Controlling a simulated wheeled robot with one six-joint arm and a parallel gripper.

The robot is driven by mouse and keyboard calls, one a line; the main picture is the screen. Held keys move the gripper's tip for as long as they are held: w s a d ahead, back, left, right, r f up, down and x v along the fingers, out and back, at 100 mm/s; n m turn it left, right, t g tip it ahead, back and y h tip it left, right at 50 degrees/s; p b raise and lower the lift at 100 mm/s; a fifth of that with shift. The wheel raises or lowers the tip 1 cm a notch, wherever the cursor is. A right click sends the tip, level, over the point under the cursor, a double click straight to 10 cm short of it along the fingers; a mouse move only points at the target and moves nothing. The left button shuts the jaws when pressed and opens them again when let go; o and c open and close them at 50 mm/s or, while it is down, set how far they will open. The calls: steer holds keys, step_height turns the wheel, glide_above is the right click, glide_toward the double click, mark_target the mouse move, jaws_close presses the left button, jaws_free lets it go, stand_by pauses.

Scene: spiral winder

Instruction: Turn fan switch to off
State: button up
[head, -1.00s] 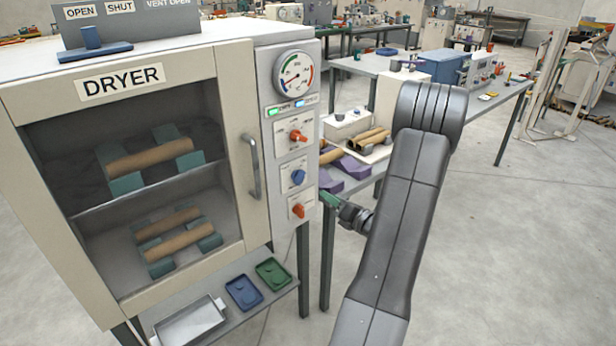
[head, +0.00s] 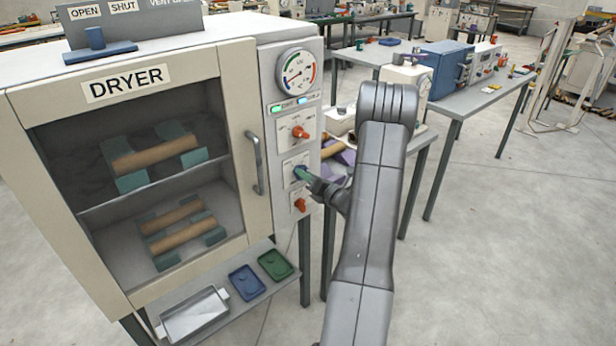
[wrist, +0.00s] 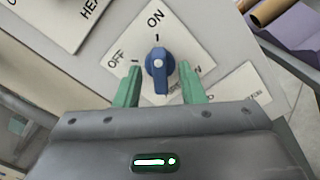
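The fan switch is a blue rotary knob (wrist: 159,72) on a white plate (wrist: 187,38) marked ON and OFF. In the wrist view its white pointer line points up toward the ON mark, and OFF is to the left. My gripper (wrist: 160,84) is open, with one green finger on each side of the knob and visible gaps between. In the head view my gripper (head: 301,174) is at the dryer's control panel, at the middle switch, and hides most of the blue knob.
A door handle (head: 255,162) stands out to the left. A shelf below holds a blue tray (head: 245,283) and a green tray (head: 275,265).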

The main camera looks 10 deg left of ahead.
jaws_close()
steer(key=shift+f+n+b, duration=0.15)
steer(key=shift+n+b, duration=0.15)
steer(key=shift+b, duration=0.35)
steer(key=n+b, duration=1.5)
steer(key=b, duration=1)
steer(key=shift+s+a+b, duration=0.1)
steer(key=shift+b, duration=0.25)
steer(key=shift+n, duration=0.3)
jaws_free()
